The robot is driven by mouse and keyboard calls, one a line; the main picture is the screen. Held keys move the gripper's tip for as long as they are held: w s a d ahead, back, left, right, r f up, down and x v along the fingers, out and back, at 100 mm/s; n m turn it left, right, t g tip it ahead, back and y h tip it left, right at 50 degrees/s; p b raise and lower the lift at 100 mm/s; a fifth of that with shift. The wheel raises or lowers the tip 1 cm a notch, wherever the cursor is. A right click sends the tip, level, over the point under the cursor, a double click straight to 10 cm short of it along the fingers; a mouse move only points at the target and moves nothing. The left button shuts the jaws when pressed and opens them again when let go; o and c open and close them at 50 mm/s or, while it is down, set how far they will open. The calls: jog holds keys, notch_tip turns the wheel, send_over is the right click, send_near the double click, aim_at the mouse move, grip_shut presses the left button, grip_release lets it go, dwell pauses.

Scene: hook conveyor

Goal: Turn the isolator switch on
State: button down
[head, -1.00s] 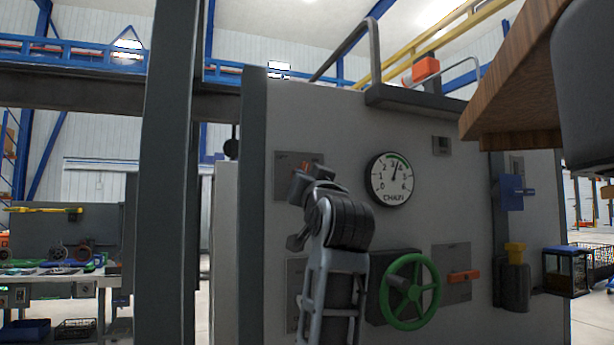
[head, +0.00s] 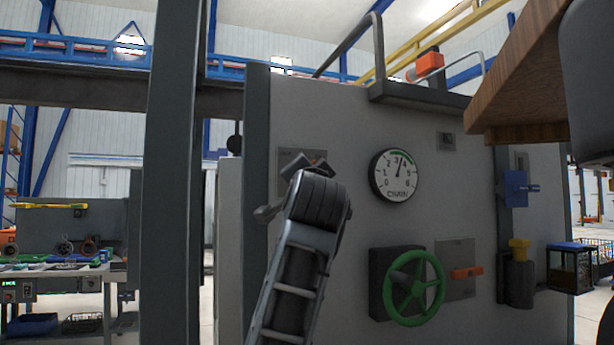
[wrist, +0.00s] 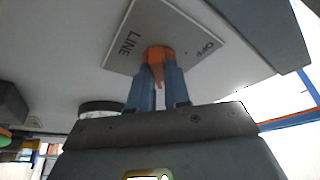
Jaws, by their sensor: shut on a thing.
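The isolator switch is an orange handle (wrist: 160,54) on a pale plate (wrist: 135,42) marked LINE, in the wrist view. In the head view the plate (head: 288,158) is on the left part of the grey cabinet's front. My gripper and wrist stand in front of it and hide the handle there.
The grey cabinet (head: 345,125) also bears a round CHAIN gauge (head: 394,175), a green handwheel (head: 413,288) and another plate with an orange lever (head: 466,273). A dark post (head: 175,180) stands to the left. A wooden slab (head: 530,90) overhangs at upper right.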

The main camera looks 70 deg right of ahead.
dwell(0.3)
jog(key=c, duration=1.1)
grip_release()
jog(key=b+v, duration=0.7)
jog(key=shift+a+f+b, duration=0.2)
jog(key=shift+a+b, duration=0.1)
jog(key=shift+b, duration=0.05)
jog(key=shift+s, duration=0.1)
